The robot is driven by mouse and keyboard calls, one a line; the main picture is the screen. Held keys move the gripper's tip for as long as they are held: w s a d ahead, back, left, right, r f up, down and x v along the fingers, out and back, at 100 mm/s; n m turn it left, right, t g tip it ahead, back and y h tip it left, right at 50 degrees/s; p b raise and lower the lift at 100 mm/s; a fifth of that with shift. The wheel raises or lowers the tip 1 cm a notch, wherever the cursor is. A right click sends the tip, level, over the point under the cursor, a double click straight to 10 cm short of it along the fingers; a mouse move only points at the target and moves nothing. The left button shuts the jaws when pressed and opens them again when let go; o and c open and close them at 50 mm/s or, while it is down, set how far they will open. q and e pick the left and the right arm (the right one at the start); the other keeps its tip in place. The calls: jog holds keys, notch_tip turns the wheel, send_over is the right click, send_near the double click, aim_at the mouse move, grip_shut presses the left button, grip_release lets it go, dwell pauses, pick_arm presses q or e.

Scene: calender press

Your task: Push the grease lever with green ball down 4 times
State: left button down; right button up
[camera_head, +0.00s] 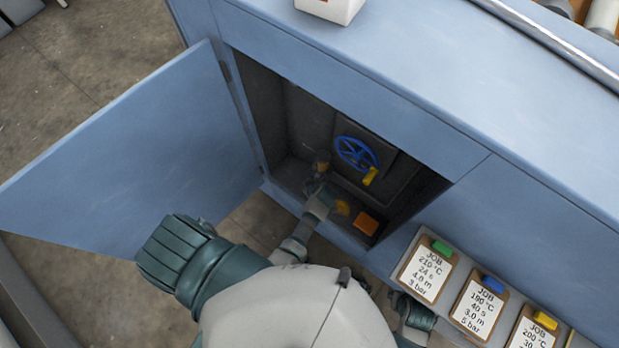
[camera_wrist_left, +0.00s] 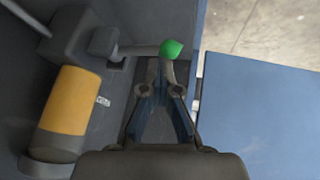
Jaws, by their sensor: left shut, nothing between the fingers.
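The green ball (camera_wrist_left: 171,49) of the grease lever shows in the left wrist view, just beyond my fingertips. A pale lever rod (camera_wrist_left: 138,49) runs from it to a grey block on the left. My left gripper (camera_wrist_left: 163,66) is shut with nothing between its fingers; its tips are right at the ball, but I cannot tell whether they touch it. In the head view my left gripper (camera_head: 318,183) reaches inside the open cabinet, and I cannot make out the green ball there.
The cabinet door (camera_head: 140,150) stands open on the left. Inside are a blue handwheel (camera_head: 356,152) with a yellow handle and an orange box (camera_head: 366,222). A yellow cylinder (camera_wrist_left: 69,100) stands beside the lever in the wrist view. Job cards (camera_head: 425,272) sit at lower right.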

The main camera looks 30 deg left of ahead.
dwell(0.5)
pick_arm(q)
jog(key=shift+w+d+r+p, duration=0.1)
jog(key=shift+w+r+p, duration=0.15)
jog(key=shift+r+p, duration=0.45)
jog(key=shift+w+a+r+p, duration=0.1)
jog(key=shift+w+r+p, duration=0.15)
jog(key=shift+r+p, duration=0.45)
jog(key=shift+w+d+r+p, duration=0.1)
jog(key=shift+w+r+p, duration=0.15)
jog(key=shift+r+p, duration=0.45)
pick_arm(e)
jog(key=r, duration=0.2)
jog(key=w+r, duration=0.1)
jog(key=r, duration=0.2)
jog(key=shift+r, duration=0.1)
